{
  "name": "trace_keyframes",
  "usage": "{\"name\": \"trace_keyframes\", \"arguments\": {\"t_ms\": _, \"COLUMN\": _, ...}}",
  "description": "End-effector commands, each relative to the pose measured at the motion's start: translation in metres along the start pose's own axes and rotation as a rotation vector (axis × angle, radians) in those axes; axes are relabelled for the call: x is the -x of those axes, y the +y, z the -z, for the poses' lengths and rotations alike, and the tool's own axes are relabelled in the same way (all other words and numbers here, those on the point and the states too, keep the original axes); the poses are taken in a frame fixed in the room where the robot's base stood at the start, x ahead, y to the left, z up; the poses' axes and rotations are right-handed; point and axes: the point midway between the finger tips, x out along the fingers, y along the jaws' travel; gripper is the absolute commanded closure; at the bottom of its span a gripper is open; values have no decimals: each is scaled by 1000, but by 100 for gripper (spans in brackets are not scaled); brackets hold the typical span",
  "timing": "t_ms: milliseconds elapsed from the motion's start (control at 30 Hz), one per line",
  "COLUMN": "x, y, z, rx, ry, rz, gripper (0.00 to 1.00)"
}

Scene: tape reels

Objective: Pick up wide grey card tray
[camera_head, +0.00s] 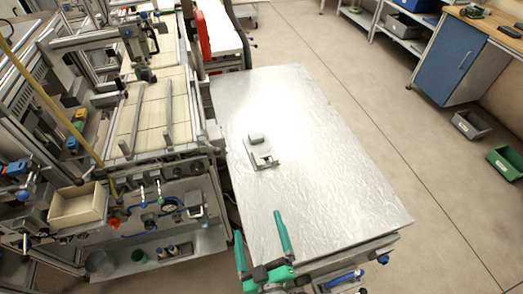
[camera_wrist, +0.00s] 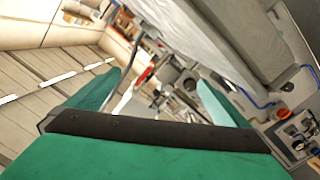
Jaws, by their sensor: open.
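A small light grey tray-like piece (camera_head: 264,158), which looks like the wide grey card tray, lies on the shiny metal-topped table (camera_head: 330,185), left of its middle. A paler rounded block sits at its back end; I cannot tell if it is part of the tray. My gripper (camera_head: 258,224) has green fingers, spread apart and empty, at the table's near left edge. It is nearer to me than the tray, clearly apart from it. The wrist view shows my gripper (camera_wrist: 160,78) with nothing between the fingers; the tray does not show there.
A machine frame with a slatted bed (camera_head: 150,110) stands close along the table's left side. A beige box (camera_head: 78,207) sits at its front. A grey bin (camera_head: 470,124) and a green bin (camera_head: 505,162) are on the floor at right. The tabletop around the tray is clear.

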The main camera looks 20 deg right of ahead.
Motion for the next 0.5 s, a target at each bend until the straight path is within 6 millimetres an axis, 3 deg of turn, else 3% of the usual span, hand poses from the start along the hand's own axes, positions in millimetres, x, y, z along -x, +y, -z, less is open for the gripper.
{"name": "trace_keyframes", "arguments": {"t_ms": 100, "x": -38, "y": 25, "z": 11, "rx": 84, "ry": 13, "rz": -57, "gripper": 0}}
{"name": "trace_keyframes", "arguments": {"t_ms": 500, "x": -142, "y": 115, "z": 40, "rx": 286, "ry": -59, "rz": -251, "gripper": 0}}
